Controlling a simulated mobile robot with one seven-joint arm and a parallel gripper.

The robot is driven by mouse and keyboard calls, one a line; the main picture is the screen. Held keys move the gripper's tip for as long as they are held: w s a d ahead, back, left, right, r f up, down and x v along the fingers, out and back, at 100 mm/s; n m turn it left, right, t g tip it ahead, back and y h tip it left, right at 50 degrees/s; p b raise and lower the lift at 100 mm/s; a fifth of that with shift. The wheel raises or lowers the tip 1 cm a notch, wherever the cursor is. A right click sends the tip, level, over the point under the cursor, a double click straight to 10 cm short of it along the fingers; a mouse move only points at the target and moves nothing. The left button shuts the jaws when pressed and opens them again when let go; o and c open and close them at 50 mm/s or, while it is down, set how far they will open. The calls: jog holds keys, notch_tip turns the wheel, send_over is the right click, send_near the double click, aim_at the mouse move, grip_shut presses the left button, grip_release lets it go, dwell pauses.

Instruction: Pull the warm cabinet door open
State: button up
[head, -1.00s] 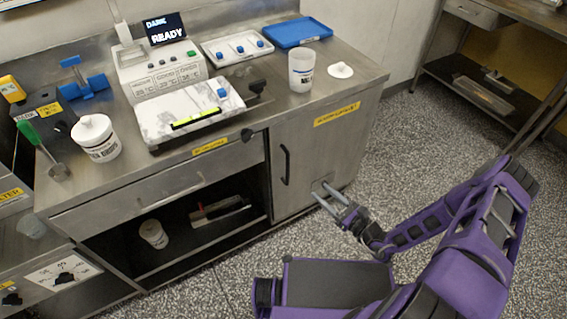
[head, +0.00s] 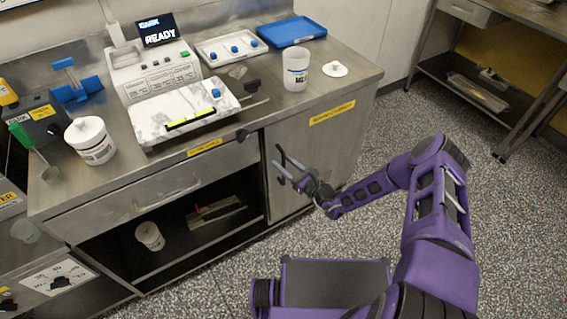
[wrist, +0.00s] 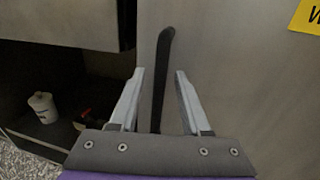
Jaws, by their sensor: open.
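The warm cabinet door (head: 335,150) is a flat grey metal panel with a yellow label, on the right of the counter front. It looks shut. Its black upright bar handle (wrist: 162,75) runs between the two pale fingers of my gripper (wrist: 160,73) in the wrist view, with a gap on both sides. My gripper (head: 277,156) is open and in front of the door's left part in the head view, where it hides most of the handle. I cannot tell how deep the handle sits between the fingers.
An open shelf bay (head: 180,230) with a white tub (head: 150,236) lies left of the door. A drawer (head: 155,190) is above it. The counter top holds a marble-topped machine (head: 186,112), a white cup (head: 296,70) and a blue tray (head: 291,31). Speckled floor before the door is clear.

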jog(key=shift+w+a, duration=0.1)
grip_shut()
dwell(1.4)
